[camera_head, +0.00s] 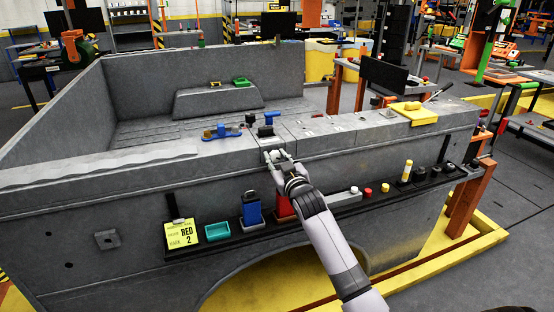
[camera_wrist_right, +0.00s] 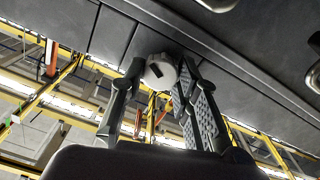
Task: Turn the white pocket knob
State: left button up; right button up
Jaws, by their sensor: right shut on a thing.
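The white pocket knob (camera_wrist_right: 160,73) is a round pale cap with a dark slot. It shows between the fingers of my right gripper in the right wrist view. My right gripper (camera_head: 277,157) is at the upper edge of the grey truck bed's near wall (camera_head: 130,175). Its fingers are shut on the knob, one on either side. In the head view the knob is mostly hidden by the fingers. My left gripper is not in view.
A black ledge (camera_head: 285,230) along the near wall holds a blue block (camera_head: 252,210), a teal tray (camera_head: 217,231) and several small knobs. A blue tool (camera_head: 221,132) and a yellow box (camera_head: 414,113) lie on the wall top. The bed floor is mostly clear.

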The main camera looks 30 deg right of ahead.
jog(key=c, duration=0.5)
jog(key=shift+n, duration=0.3)
jog(key=n+p, duration=0.2)
jog(key=n, duration=0.1)
jog(key=shift+n, duration=0.3)
jog(key=n+p, duration=0.1)
jog(key=n, duration=0.4)
jog(key=shift+n+p, duration=0.3)
jog(key=n+p, duration=0.1)
jog(key=n, duration=0.5)
jog(key=shift+f, duration=0.1)
jog(key=n+p, duration=0.1)
jog(key=n, duration=0.5)
jog(key=shift+f, duration=0.1)
jog(key=shift+n, duration=0.3)
